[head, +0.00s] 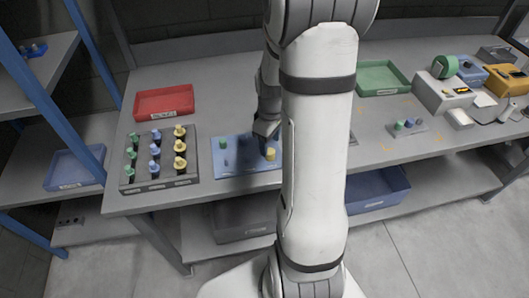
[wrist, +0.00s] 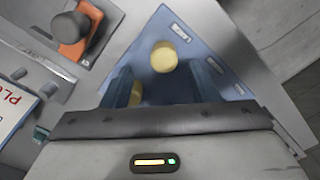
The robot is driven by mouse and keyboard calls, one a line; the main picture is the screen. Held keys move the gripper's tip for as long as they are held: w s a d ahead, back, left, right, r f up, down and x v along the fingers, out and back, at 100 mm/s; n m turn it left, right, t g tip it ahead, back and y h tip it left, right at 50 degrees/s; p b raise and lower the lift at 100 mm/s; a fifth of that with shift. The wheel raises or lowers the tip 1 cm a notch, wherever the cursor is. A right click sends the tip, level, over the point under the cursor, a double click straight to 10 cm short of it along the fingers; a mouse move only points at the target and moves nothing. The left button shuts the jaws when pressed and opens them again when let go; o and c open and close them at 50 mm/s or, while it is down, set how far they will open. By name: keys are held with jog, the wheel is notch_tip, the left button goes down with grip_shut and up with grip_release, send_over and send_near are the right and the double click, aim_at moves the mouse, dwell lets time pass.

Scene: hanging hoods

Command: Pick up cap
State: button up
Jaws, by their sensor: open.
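A yellow cap (head: 270,153) stands on the blue mat (head: 236,180) in the head view, close to my gripper (head: 264,138). In the wrist view, one round yellow piece (wrist: 164,57) lies on the blue mat (wrist: 165,22), just ahead of the gap between the fingers of my gripper (wrist: 163,76). A second yellow piece (wrist: 136,95) shows beside the left finger, partly hidden. My gripper is open with nothing visibly held. A green cap (head: 222,144) and a small blue piece (head: 226,161) are on the mat's left part.
A dark rack (head: 138,184) with rows of green, blue and yellow-topped pieces stands left of the mat. A red tray (head: 165,101) lies behind it, and a green tray (head: 383,77) is at the back right. Instruments (head: 442,93) crowd the bench's right end.

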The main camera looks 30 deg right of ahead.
aim_at(269, 150)
jog(key=shift+a+f, duration=0.15)
jog(key=shift+f, duration=1.75)
jog(key=shift+c, duration=0.4)
jog(key=c, duration=0.9)
jog(key=shift+r, duration=0.1)
jog(key=shift+c, duration=0.2)
